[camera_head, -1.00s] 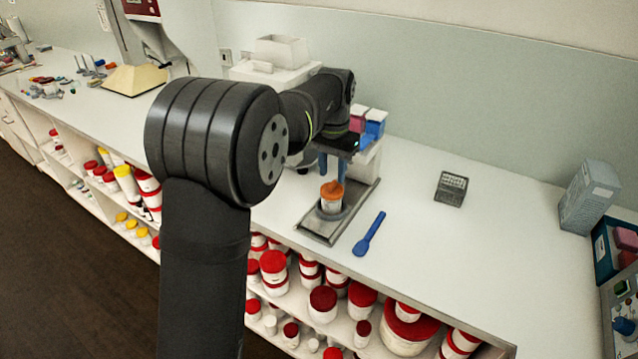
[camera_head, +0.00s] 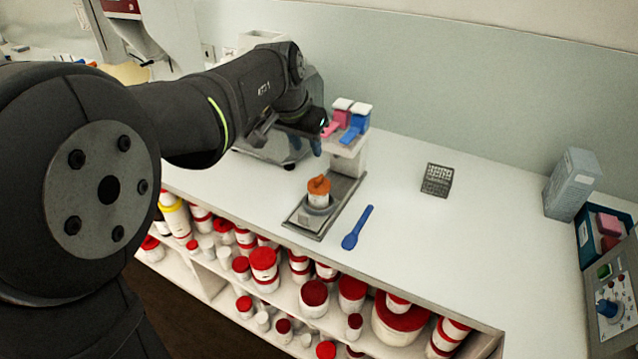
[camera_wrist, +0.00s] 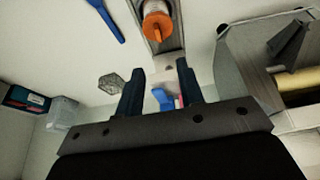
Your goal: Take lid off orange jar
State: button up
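The white jar (camera_head: 318,200) with its orange lid (camera_head: 319,185) stands on a grey metal platform (camera_head: 345,190) in the head view. The lid sits on top of the jar. In the wrist view the orange lid (camera_wrist: 157,24) shows at the top centre, beyond the fingertips. My gripper (camera_wrist: 160,67) is open, with two dark fingers apart and nothing held between them. In the head view my arm hides most of the gripper, which is behind and above the jar, apart from it.
A blue spoon (camera_head: 358,228) lies right of the platform. Pink and blue scoops (camera_head: 352,120) stand on a white stand behind it. A grey rack (camera_head: 437,180) and a grey box (camera_head: 572,184) are farther right. The counter between is clear.

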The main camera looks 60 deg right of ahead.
aim_at(319, 177)
jog(key=x, duration=1.2)
jog(key=shift+s+d+f, duration=0.1)
jog(key=shift+d+f, duration=0.1)
jog(key=shift+f, duration=0.15)
grip_shut()
